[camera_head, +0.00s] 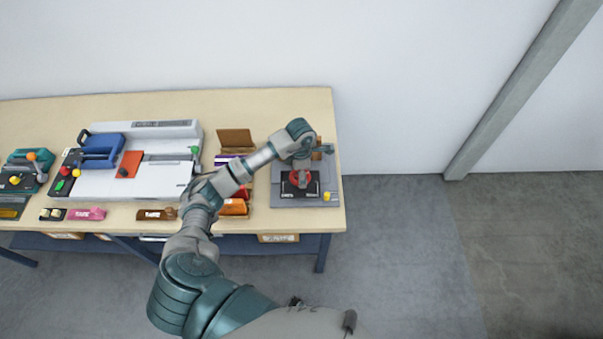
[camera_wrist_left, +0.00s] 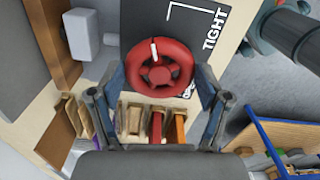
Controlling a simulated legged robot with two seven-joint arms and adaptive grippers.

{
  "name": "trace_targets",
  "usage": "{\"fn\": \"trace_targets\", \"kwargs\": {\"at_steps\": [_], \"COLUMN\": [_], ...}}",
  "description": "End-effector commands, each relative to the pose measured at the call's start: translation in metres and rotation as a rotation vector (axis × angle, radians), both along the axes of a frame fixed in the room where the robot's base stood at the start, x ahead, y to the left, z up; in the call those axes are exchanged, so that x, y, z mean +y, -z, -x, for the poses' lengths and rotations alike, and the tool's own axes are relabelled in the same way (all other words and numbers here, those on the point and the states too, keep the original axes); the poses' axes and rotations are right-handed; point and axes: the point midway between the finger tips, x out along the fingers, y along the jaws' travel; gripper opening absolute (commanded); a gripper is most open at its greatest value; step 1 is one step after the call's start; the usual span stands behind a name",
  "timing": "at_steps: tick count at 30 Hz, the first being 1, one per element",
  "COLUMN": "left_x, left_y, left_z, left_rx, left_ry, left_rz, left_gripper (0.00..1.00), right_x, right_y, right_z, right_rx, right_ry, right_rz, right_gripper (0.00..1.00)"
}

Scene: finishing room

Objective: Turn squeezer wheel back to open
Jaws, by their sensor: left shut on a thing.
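The squeezer's red wheel (camera_head: 300,178) is on a grey-based device at the right end of the workbench, beneath my left wrist. In the left wrist view the red wheel (camera_wrist_left: 160,72) has a hub, spokes and a white mark on its upper-left part. The dark plate (camera_wrist_left: 199,22) behind it reads "TIGHT" at upper right; another word at lower right is mostly hidden by the wheel. My left gripper (camera_wrist_left: 160,90) is shut on the wheel, one finger at each side. In the head view its fingers are hard to make out. My right gripper is not in view.
A large white-and-blue machine (camera_head: 140,170) stands left on the bench (camera_head: 275,98). Open boxes (camera_head: 235,140) and small coloured items lie between it and the squeezer. A yellow knob (camera_head: 326,196) sits at the squeezer's front right corner. Floor right of the bench is clear.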

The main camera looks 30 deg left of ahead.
Motion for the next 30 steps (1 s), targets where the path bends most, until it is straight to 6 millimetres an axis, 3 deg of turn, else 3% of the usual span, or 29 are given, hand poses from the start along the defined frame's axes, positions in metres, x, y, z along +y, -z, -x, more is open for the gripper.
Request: {"fn": "trace_targets", "kwargs": {"at_steps": [30], "left_x": [0.001], "left_y": [0.002], "left_z": [0.003], "left_rx": [0.006], "left_ry": [-0.944], "left_rz": [-0.009], "left_gripper": [0.42], "right_x": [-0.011], "right_y": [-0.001], "right_z": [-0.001], "right_rx": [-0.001], "right_ry": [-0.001], "right_rz": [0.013], "right_gripper": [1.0]}}
